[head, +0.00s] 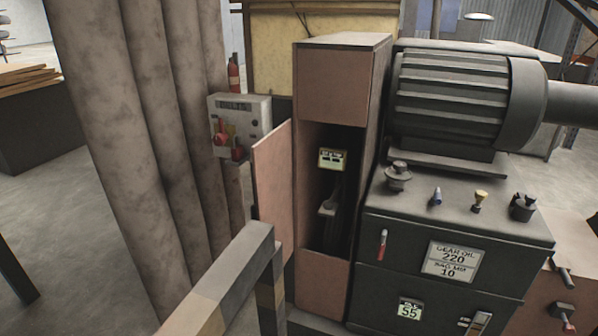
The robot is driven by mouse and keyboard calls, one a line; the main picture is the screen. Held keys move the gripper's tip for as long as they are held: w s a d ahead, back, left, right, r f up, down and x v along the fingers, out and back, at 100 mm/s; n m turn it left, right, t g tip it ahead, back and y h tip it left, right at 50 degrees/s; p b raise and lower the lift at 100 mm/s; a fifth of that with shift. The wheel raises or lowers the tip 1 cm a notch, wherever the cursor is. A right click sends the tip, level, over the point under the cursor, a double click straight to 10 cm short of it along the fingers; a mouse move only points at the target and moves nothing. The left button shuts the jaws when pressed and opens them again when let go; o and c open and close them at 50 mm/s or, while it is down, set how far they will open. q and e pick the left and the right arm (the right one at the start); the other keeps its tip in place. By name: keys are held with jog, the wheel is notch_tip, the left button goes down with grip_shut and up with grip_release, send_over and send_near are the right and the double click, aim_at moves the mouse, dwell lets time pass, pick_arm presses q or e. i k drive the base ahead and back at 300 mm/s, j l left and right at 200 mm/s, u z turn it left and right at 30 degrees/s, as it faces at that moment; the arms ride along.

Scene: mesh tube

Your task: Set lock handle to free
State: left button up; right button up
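Neither of my grippers is in the head view. A tall brown cabinet (322,285) stands in the middle with its door (273,185) swung open to the left. Inside its dark opening are a small pale label (332,158), too small to read, and a grey lever-like part (328,206) below it. A red-tipped handle (382,245) is on the front of the dark gear box. A grey control box (240,118) with red handles or knobs is left of the cabinet. I cannot tell which of these is the lock handle, nor its setting.
A striped guard rail (222,285) crosses the front, near the cabinet. Large pipes (130,130) rise on the left. The dark gear box (455,225) carries a ribbed motor (450,100) and several knobs. Open floor (60,230) lies left of the pipes.

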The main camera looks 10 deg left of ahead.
aim_at(382, 244)
jog(key=i+j+z, duration=0.3)
jog(key=j, duration=0.55)
jog(key=i+j+z, duration=0.1)
jog(key=j+z, duration=0.2)
jog(key=j, duration=0.6)
jog(key=j+z, duration=0.35)
jog(key=j, duration=0.55)
